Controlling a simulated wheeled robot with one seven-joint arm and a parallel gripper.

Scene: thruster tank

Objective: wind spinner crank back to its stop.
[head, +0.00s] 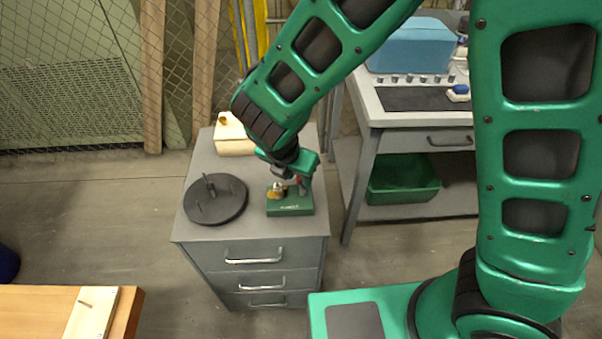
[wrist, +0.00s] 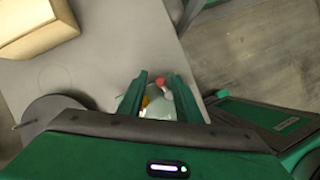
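The spinner sits on top of a grey drawer cabinet, with a green base (head: 290,206), a shiny and yellow part (head: 277,191) at its left and a red crank knob (head: 300,180) at its right. My gripper (head: 291,177) is low over it and hides part of it. In the wrist view my gripper (wrist: 159,88) has its two green fingers apart. A pale rounded part and some yellow show below the knob. I cannot tell whether a finger touches the crank.
A dark round disc with upright pins (head: 216,199) stands left of the spinner on the cabinet (head: 250,232). A cream block (head: 233,137) lies behind. A grey workbench (head: 400,118) with a blue case (head: 411,47) stands right. A wooden table (head: 40,310) is at front left.

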